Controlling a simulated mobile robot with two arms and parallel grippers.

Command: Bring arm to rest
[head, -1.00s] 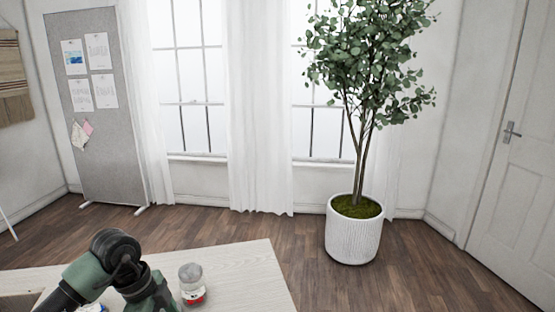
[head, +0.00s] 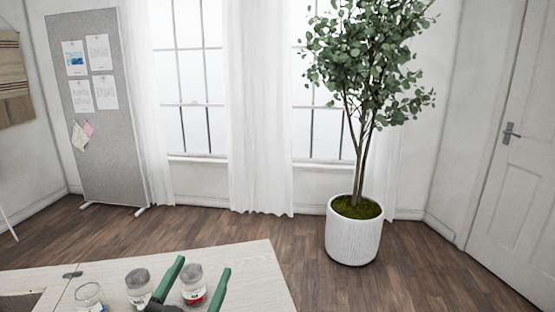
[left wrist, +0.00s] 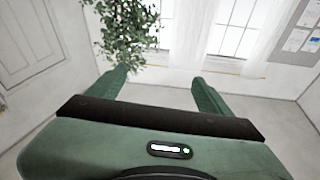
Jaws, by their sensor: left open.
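My left gripper (head: 197,287) shows at the bottom of the head view, its two green fingers spread apart and pointing up. It is open, with nothing held between the fingers. In the left wrist view the same gripper (left wrist: 160,82) has its fingers apart, with only the room beyond them. In the head view a glass jar with red contents (head: 193,285) appears between the fingers, behind them on the table. My right gripper is in neither view.
A pale wooden cabinet top (head: 245,265) fills the lower left of the head view. Two more glass jars stand on it, one in the middle (head: 138,284) and one at left (head: 90,297). A potted tree (head: 353,240) stands on the floor beyond. The floor at right is clear.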

